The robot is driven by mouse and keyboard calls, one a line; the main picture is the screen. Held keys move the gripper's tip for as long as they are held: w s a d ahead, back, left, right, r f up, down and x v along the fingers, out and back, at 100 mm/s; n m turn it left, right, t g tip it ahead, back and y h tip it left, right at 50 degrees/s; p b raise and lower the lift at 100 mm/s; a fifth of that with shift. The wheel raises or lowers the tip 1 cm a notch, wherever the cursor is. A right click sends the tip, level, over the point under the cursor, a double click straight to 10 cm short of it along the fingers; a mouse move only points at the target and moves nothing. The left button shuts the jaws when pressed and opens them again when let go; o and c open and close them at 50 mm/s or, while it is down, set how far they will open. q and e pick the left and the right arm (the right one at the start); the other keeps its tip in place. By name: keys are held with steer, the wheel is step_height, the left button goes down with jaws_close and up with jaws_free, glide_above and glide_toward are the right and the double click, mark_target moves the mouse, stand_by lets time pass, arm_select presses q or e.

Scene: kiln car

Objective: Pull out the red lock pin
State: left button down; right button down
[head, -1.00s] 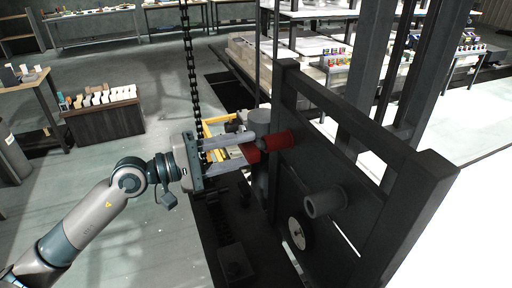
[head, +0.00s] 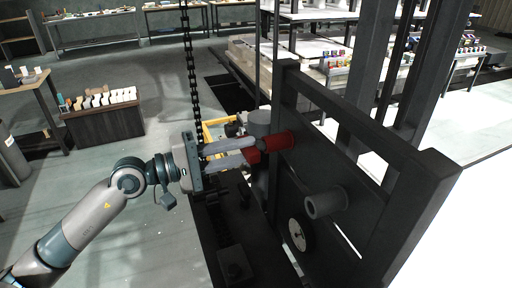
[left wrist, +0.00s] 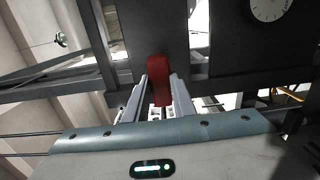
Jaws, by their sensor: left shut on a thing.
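The red lock pin (head: 279,141) sits at the left face of the dark upright frame, with a red part also showing near my fingertips. My left gripper (head: 249,151) reaches in from the left, and its two fingers are shut on the pin. In the left wrist view the red pin (left wrist: 158,78) stands between the two grey fingers (left wrist: 159,92), in front of the dark frame. The fingers hide part of the pin in the head view. I cannot tell how deep it sits in the frame. My right gripper is not in view.
The dark frame (head: 375,150) fills the right side, with a grey stub (head: 325,203) and a round dial (head: 299,235) below the pin. A chain (head: 192,80) hangs close to my gripper. A grey cylinder (head: 259,122) stands just behind the fingertips.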

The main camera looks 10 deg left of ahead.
arm_select(q)
steer(key=shift+s+a+b, duration=0.1)
steer(key=shift+a+b, duration=0.1)
steer(key=shift+b, duration=0.1)
steer(key=shift+a, duration=0.1)
stand_by(0.6)
